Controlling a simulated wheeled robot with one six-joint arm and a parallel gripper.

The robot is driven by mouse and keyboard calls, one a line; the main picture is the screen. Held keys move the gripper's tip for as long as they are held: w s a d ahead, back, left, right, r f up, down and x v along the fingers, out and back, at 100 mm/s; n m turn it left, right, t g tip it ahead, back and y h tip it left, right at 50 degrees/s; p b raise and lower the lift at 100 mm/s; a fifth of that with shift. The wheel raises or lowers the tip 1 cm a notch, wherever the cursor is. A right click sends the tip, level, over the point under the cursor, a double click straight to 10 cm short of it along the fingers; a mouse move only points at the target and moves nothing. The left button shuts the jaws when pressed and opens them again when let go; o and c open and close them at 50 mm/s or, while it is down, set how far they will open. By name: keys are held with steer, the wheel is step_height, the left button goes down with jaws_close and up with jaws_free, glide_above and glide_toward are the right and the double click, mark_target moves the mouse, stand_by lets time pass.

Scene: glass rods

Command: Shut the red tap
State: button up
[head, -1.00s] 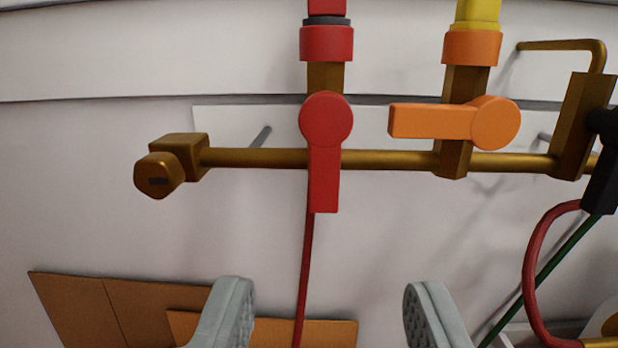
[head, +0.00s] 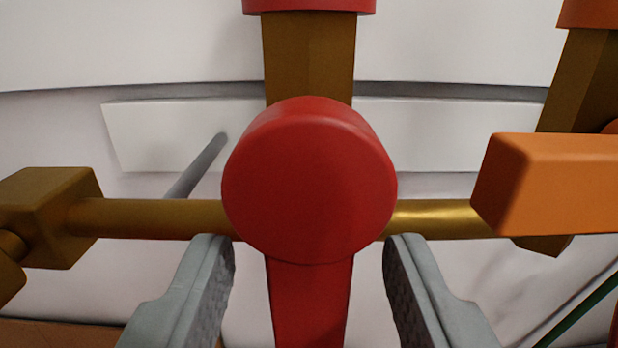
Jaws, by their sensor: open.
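The red tap (head: 308,180) fills the middle of the head view. Its round hub faces me and its lever (head: 309,300) points straight down, in line with the upright brass pipe (head: 309,60) above it. My gripper (head: 309,250) is open, with one grey finger to the left of the lever and one to the right. Gaps show between the fingers and the lever. The lower end of the lever is cut off by the picture's bottom edge.
A horizontal brass pipe (head: 150,218) runs behind the tap, ending in a brass block (head: 50,205) at the left. The orange tap's lever (head: 550,185) sticks out sideways close on the right. A pale wall lies behind.

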steer(key=shift+w, duration=1.15)
steer(key=shift+c, duration=0.5)
jaws_close()
